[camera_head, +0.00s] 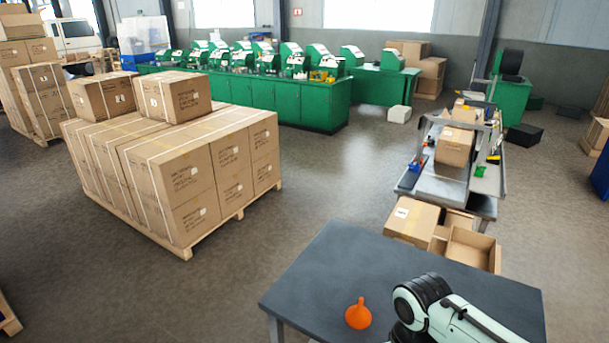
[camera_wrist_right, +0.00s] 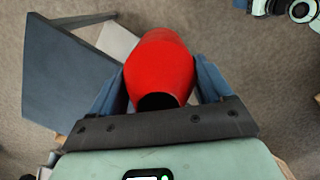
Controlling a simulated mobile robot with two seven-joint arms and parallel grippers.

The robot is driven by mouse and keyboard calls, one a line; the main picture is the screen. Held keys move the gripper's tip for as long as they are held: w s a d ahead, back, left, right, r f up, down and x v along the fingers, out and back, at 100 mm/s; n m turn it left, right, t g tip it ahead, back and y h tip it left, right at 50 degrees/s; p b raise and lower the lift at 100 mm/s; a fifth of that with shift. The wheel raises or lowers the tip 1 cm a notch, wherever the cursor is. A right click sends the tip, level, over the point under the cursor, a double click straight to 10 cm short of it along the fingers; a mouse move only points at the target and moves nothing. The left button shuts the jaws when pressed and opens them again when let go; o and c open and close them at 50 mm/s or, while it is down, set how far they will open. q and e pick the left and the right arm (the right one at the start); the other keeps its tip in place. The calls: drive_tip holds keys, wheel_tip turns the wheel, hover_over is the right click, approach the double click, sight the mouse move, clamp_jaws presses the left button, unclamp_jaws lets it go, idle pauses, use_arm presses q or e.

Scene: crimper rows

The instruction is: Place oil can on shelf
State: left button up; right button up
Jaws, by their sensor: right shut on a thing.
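The red oil can (camera_wrist_right: 160,62) is in the right wrist view, between the two blue-grey fingers of my right gripper (camera_wrist_right: 160,85). The gripper is shut on its rounded body. A dark round end of the can faces the camera; its far end is hidden. Brown floor shows around the can, so it appears held in the air beside the dark table (camera_wrist_right: 62,75). In the head view, part of my arm reaches over the table's right side, but no gripper shows. My left gripper is in neither view. I cannot identify the shelf with certainty.
A pallet of cartons (camera_head: 185,185) stands left. Bare floor lies between pallet and table.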

drive_tip(key=shift+s+a, duration=0.1)
drive_tip(key=shift+s, duration=0.05)
drive_tip(key=shift+a+f, duration=0.1)
drive_tip(key=shift+f, duration=0.15)
drive_tip(key=w+f+m, duration=0.1)
drive_tip(key=w+f, duration=0.5)
drive_tip(key=f, duration=0.4)
drive_tip(key=w+f+m, duration=0.1)
drive_tip(key=w+f, duration=0.5)
drive_tip(key=f, duration=0.5)
drive_tip(key=shift+w+d+f+m, duration=0.15)
drive_tip(key=shift+w+d+m, duration=0.25)
drive_tip(key=shift+s+d, duration=0.1)
